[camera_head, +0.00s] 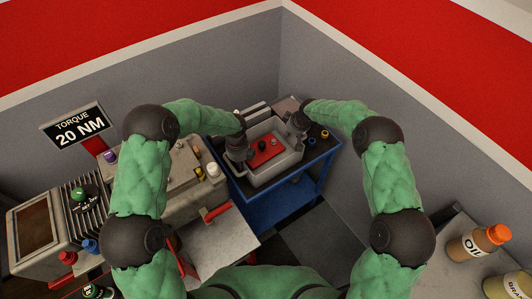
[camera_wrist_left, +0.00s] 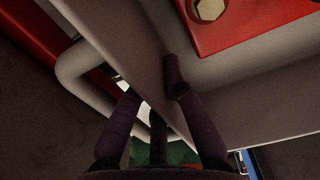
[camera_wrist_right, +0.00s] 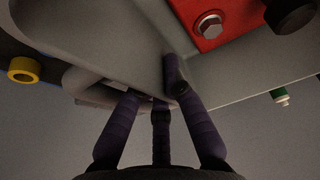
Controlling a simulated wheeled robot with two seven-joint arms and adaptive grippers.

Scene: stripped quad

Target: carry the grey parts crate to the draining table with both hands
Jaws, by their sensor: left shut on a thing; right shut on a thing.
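The grey parts crate (camera_head: 275,172) is over the top of a blue table (camera_head: 318,152) in the head view. A red part (camera_head: 265,152) with dark knobs lies in the crate. My left gripper (camera_head: 240,153) is shut on the crate's left end, and my right gripper (camera_head: 298,124) on its right end. In the left wrist view the fingers (camera_wrist_left: 152,92) straddle the crate wall beside a handle loop. In the right wrist view the fingers (camera_wrist_right: 155,88) likewise close on the crate wall. I cannot tell whether the crate's underside touches the table.
Small rings and caps (camera_head: 312,141) sit on the blue table's right side. A bench (camera_head: 180,182) with jars stands at the left, near a slotted machine (camera_head: 35,225). An oil bottle (camera_head: 475,243) stands at the lower right. Grey walls close the corner behind the table.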

